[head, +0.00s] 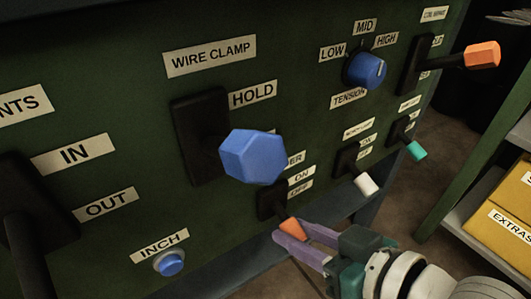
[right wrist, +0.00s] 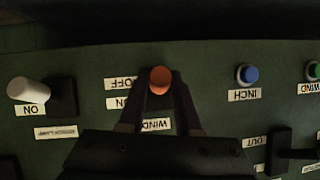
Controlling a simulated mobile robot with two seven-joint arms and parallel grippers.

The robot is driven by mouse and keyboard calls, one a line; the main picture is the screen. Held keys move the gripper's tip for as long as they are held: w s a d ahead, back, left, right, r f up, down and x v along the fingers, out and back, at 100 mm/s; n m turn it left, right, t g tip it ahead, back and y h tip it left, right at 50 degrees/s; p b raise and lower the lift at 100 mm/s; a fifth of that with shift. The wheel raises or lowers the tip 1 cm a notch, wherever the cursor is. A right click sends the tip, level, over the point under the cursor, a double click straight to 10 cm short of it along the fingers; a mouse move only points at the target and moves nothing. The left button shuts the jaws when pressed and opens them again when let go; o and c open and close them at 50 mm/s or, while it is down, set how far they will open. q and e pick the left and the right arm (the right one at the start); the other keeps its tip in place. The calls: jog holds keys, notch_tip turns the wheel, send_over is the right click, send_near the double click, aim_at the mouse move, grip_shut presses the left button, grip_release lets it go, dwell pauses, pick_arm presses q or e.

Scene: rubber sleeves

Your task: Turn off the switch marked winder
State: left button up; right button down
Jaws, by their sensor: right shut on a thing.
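The winder switch (head: 270,201) is a black toggle on the green panel, with an orange-tipped lever (head: 291,229). Its ON label (head: 301,176) is above its OFF label (head: 300,187). The large blue knob hides part of its name label in the head view. The right wrist view is upside down and shows a partly covered WIND label (right wrist: 157,125). There the orange tip (right wrist: 160,79) appears level with OFF. My right gripper (head: 297,236) is shut on this lever, its fingers on either side. My left gripper is out of view.
A large blue HOLD lever knob (head: 252,157) sticks out above the winder switch. A white-tipped switch (head: 366,184) and a teal-tipped one (head: 416,151) are to the right. The blue INCH button (head: 171,264) is to the left. A shelf with a yellow EXTRAS box (head: 505,205) stands at far right.

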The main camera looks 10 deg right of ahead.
jog(key=shift+f, duration=0.15)
dwell(0.3)
jog(key=c, duration=0.6)
grip_release()
jog(key=shift+s+d+r+p, duration=0.15)
jog(key=shift+s+r+p, duration=0.15)
jog(key=shift+r, duration=0.1)
jog(key=p+v, duration=0.4)
jog(key=v, duration=0.5)
jog(key=shift+f, duration=0.2)
